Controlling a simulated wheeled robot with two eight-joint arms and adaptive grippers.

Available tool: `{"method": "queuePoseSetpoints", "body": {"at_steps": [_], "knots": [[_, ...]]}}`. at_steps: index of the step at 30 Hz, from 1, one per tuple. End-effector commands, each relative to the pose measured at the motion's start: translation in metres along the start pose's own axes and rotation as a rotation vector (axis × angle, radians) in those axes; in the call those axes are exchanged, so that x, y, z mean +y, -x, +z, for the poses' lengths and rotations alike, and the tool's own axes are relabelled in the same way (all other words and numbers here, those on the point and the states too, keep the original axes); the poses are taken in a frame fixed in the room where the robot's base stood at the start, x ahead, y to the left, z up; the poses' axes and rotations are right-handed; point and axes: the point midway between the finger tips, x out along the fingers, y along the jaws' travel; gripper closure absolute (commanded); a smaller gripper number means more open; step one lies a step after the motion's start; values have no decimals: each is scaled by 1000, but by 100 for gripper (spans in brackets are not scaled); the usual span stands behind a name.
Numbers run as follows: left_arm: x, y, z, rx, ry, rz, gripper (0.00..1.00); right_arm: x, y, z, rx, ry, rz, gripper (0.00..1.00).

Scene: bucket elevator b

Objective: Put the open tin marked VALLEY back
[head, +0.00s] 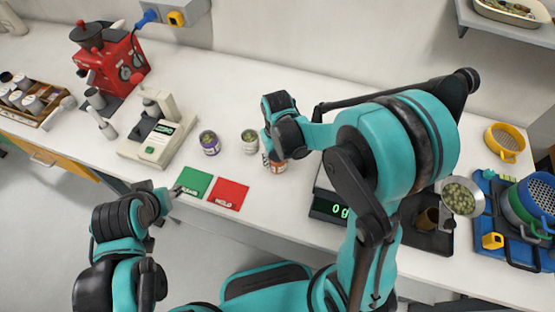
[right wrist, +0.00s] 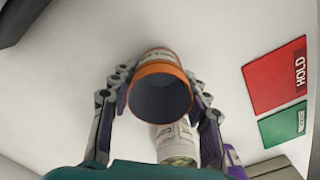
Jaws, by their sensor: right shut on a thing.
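An orange-rimmed tin (head: 274,165) is between the fingers of my right gripper (head: 270,143), which is shut on it. In the right wrist view the tin (right wrist: 160,92) shows its open, dark, seemingly empty mouth, with fingers on both sides. Its label is too small to read, so I cannot tell if it is VALLEY. A pale tin (head: 250,142) and a purple-banded tin (head: 210,143), both with greenish contents, stand to its left. My left gripper (head: 174,191) is near the counter's front edge by the green card; its fingers are unclear.
A green card (head: 193,182) and a red HOLD card (head: 228,194) lie at the front edge. A scale (head: 328,209) sits right of the tin. A cream machine (head: 158,132) and a red grinder (head: 112,60) stand left.

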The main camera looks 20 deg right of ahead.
Motion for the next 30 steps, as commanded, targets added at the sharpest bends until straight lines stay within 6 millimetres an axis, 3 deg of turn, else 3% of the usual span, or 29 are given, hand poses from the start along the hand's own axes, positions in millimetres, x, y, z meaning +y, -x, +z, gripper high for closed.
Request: {"method": "queuePoseSetpoints", "body": {"at_steps": [5,6,8,20,30], "knots": [[0,-3,2,0,0,0,60,0,-4,0,0,0,0,100],[0,-3,2,0,0,0,60,0,-4,0,0,0,0,48],[0,-2,2,0,0,0,60,0,-3,0,0,0,0,33],[0,2,-2,0,0,0,60,0,4,0,0,0,0,33],[0,21,-15,0,0,0,60,0,74,0,0,0,0,33]]}}
